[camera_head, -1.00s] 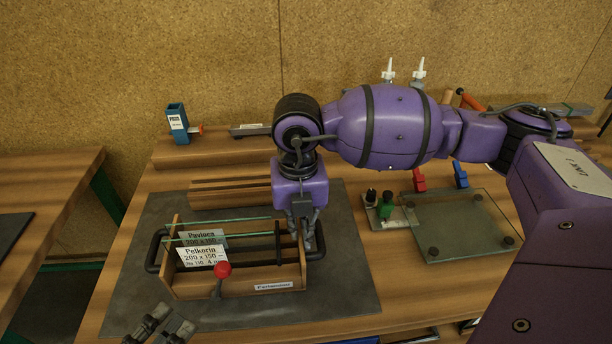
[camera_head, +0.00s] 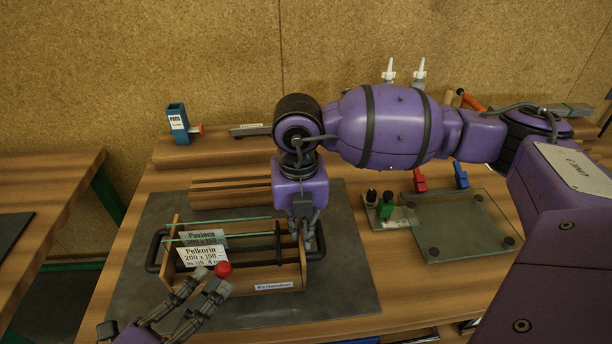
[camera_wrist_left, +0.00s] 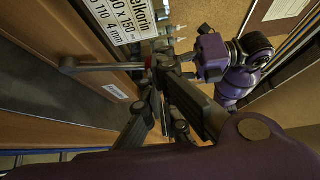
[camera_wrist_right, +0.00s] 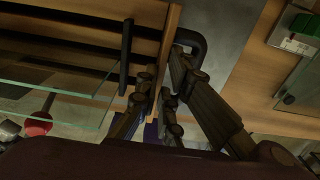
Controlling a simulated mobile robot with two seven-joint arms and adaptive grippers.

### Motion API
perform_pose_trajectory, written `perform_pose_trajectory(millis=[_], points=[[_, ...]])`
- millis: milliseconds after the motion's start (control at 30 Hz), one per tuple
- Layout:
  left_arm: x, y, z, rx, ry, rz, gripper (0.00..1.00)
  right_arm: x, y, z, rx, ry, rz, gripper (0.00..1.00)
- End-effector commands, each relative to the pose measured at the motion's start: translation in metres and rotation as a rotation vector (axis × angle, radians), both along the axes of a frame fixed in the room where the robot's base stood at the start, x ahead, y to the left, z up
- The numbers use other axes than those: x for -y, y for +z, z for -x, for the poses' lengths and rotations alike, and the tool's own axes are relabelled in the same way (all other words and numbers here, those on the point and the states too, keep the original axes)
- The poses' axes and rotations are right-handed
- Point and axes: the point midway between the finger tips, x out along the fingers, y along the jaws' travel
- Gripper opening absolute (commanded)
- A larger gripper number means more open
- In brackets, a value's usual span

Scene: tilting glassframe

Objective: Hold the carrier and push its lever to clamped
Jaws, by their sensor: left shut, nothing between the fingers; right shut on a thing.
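The wooden carrier (camera_head: 262,279) stands on a dark mat, with upright glass panes and labels inside and a black handle at each end. Its lever has a red knob (camera_head: 223,269) at the front; the knob also shows in the right wrist view (camera_wrist_right: 38,124). My left gripper (camera_head: 214,276) is shut and empty, fingertips right beside the knob on its left; they hide most of the lever in the head view. The left wrist view shows the lever's metal rod (camera_wrist_left: 95,66) by the fingertips. My right gripper (camera_head: 308,236) is shut on the carrier's right end by the handle (camera_wrist_right: 192,40).
The dark mat (camera_head: 340,285) has bare room around the carrier. A glass plate on dark feet (camera_head: 465,228) lies to the right, near a small green block (camera_head: 385,208). A blue holder (camera_head: 177,124) stands at the back left. My right arm spans the back.

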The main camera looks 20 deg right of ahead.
Motion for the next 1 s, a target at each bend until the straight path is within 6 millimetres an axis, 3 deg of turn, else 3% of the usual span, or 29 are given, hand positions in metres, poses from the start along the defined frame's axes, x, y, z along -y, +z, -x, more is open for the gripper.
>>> perform_pose_trajectory(millis=[133,633,767,1000], points=[[0.013,-0.001,0.004,0.002,-0.002,0.000,0.00,-0.001,0.002,-0.002,0.006,0.001,-0.003,0.00],[0.009,-0.001,0.006,0.002,0.000,-0.001,0.00,-0.001,0.002,-0.002,0.006,0.002,-0.003,0.00],[-0.002,-0.002,0.015,-0.002,0.000,-0.002,0.00,-0.001,0.002,-0.002,0.006,0.001,-0.003,0.00],[-0.045,0.001,0.047,-0.005,0.002,-0.002,0.00,-0.001,0.002,-0.002,0.006,0.001,-0.003,0.00]])
